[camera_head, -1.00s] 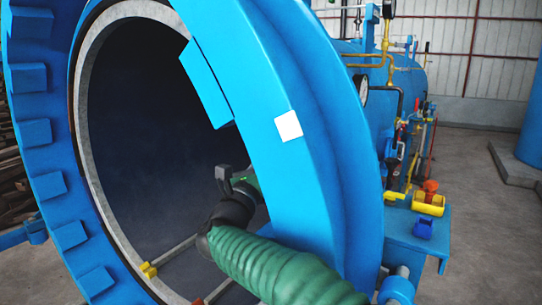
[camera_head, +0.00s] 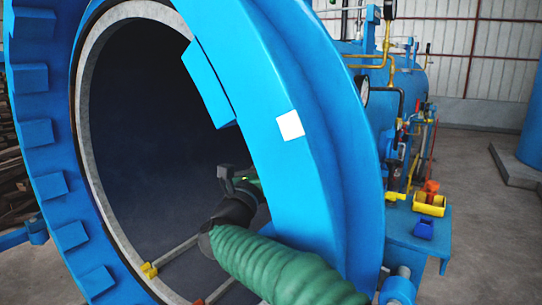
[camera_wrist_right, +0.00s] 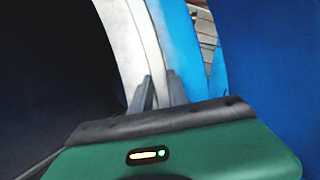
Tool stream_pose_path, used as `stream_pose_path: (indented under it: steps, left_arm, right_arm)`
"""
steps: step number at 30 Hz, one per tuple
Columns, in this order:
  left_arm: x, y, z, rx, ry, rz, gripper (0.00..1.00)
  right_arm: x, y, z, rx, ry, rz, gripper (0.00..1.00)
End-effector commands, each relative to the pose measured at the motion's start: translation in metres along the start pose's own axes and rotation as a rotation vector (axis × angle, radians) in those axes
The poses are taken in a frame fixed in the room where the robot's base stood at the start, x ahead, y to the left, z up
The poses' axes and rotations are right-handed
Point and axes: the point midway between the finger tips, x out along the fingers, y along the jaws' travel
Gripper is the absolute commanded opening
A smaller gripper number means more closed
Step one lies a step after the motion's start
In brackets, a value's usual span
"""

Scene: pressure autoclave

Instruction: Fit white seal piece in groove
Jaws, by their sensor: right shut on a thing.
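The autoclave's big round mouth shows in the head view, with a pale grey-white ring (camera_head: 86,150) along its inner edge inside the blue flange (camera_head: 45,130). My right gripper (camera_head: 226,176) reaches into the opening behind the blue door rim, its jaws hard to make out there. In the right wrist view its two dark fingers (camera_wrist_right: 159,92) are shut on a white strip, the seal piece (camera_wrist_right: 160,84), beside the curved pale ring (camera_wrist_right: 125,40). I cannot tell where the strip ends and the ring begins, or whether it sits in the groove. My left gripper is not in view.
The thick blue rim (camera_head: 300,170) with a white square label (camera_head: 290,125) stands close to my right arm. Pipes and a gauge are behind. The mouth's interior is dark and open.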

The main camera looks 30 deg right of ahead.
Motion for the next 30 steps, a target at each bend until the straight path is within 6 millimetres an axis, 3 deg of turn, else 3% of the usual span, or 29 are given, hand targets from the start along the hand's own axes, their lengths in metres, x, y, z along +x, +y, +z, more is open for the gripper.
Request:
stream_pose_path:
  steps: [30]
  left_arm:
    - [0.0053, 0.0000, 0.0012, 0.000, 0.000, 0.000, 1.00]
  right_arm:
    - [0.0103, -0.0014, -0.0049, -0.002, 0.001, -0.004, 0.00]
